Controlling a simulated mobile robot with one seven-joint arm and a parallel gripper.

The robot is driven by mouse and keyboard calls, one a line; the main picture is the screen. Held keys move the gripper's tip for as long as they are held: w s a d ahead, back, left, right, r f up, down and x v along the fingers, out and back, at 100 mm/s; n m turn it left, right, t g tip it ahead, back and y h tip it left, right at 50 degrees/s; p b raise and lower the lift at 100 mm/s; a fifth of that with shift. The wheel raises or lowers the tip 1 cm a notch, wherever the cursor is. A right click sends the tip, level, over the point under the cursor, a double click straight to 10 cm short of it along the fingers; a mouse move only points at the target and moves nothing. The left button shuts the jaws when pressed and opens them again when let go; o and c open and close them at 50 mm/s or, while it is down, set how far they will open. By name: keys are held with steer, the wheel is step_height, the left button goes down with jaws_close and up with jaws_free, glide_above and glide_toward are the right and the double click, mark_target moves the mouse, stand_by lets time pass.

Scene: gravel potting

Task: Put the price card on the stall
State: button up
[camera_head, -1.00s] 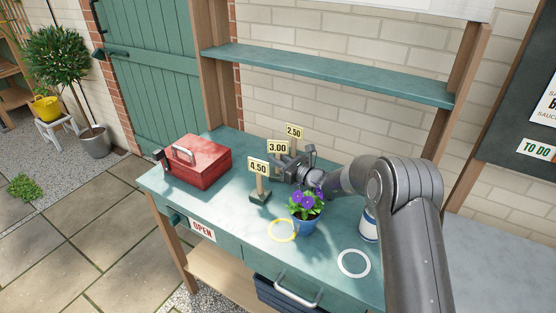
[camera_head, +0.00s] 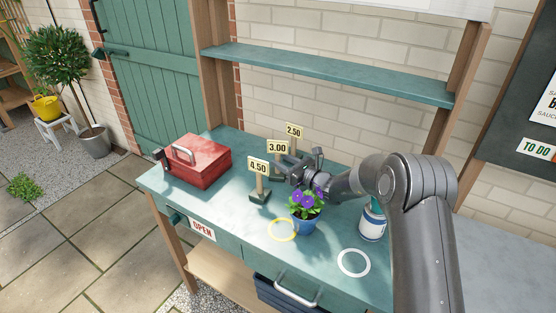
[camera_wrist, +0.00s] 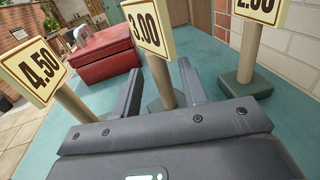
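Three cream price cards on wooden posts with dark green bases stand upright on the teal stall bench (camera_head: 240,228): the 4.50 card (camera_head: 258,167), 3.00 card (camera_head: 278,147) and 2.50 card (camera_head: 294,131). My gripper (camera_head: 298,170) is just right of the 3.00 and 4.50 cards, behind the potted flower. In the wrist view my gripper (camera_wrist: 160,72) is open, its fingers apart. The 3.00 card (camera_wrist: 147,25) has its post in line with the gap; I cannot tell whether it is between the fingertips or beyond them. The 4.50 card (camera_wrist: 38,70) is left, the 2.50 card (camera_wrist: 262,8) right.
A purple-flowered plant in a blue pot (camera_head: 304,225) stands close in front of my gripper. A red box (camera_head: 200,163) is at left, a spray bottle (camera_head: 372,222) at right. A yellow ring (camera_head: 271,232) and white ring (camera_head: 341,266) lie on the bench.

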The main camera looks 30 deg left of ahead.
mark_target(285, 144)
steer(key=r, duration=0.7)
steer(key=shift+d, duration=0.2)
steer(key=shift+r, duration=0.1)
steer(key=shift+s+d+r, duration=0.15)
steer(key=shift+r, duration=0.05)
steer(key=s+d+r+n+g+h, duration=0.1)
steer(key=s+d+r+n+h, duration=0.1)
steer(key=s+d+r+n, duration=0.35)
steer(key=s+d+r+n+h, duration=0.2)
steer(key=s+d+n, duration=0.1)
steer(key=d, duration=0.6)
steer(key=s+d+r+n+g+h, duration=0.1)
steer(key=s+d+r+n+h, duration=0.1)
steer(key=s+d+r+n, duration=0.4)
steer(key=s+d+f+n+t+h, duration=0.1)
steer(key=s+d+h, duration=0.3)
steer(key=d, duration=0.7)
steer(key=s+d+f+n+t+h, duration=0.1)
steer(key=s+d+n+h, duration=0.1)
steer(key=s+d, duration=0.6)
steer(key=s+d+f+n+t+h, duration=0.1)
steer(key=s+d+h, duration=0.4)
steer(key=d, duration=0.9)
steer(key=shift+s+d+n+t+h, duration=0.25)
steer(key=shift+s+n+t, duration=0.35)
steer(key=shift+s+n, duration=0.4)
steer(key=shift+s+a, duration=0.1)
